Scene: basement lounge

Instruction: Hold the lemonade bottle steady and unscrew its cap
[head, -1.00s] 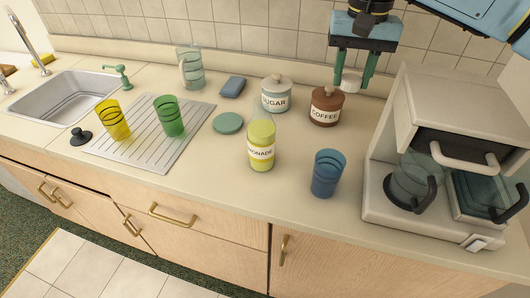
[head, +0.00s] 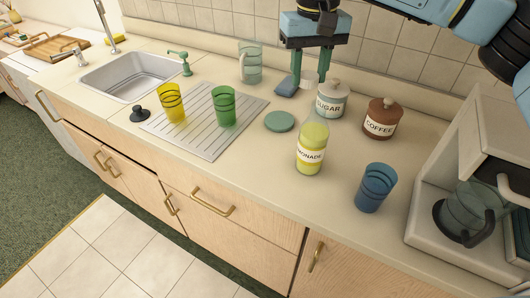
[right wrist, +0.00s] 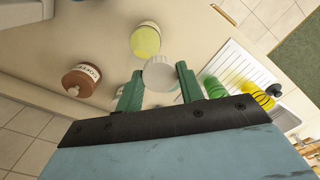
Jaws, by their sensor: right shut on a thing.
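The lemonade bottle (head: 312,150) stands upright on the counter, yellow with a white label; its top has no cap on it. It also shows from above in the right wrist view (right wrist: 146,38). My right gripper (head: 309,76) is shut on the white bottle cap (right wrist: 160,74), which sits between the green fingertips. In the head view the gripper hangs above the back of the counter, behind and apart from the bottle, near the sugar canister. My left gripper is not in view, and nothing is seen holding the bottle.
The sugar canister (head: 332,101) and coffee canister (head: 382,122) stand behind the bottle. A blue cup (head: 375,188) is at its right, a green disc (head: 279,121) at its left. Yellow and green cups stand on the drying mat (head: 198,143). The coffee machine (head: 465,215) is far right.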

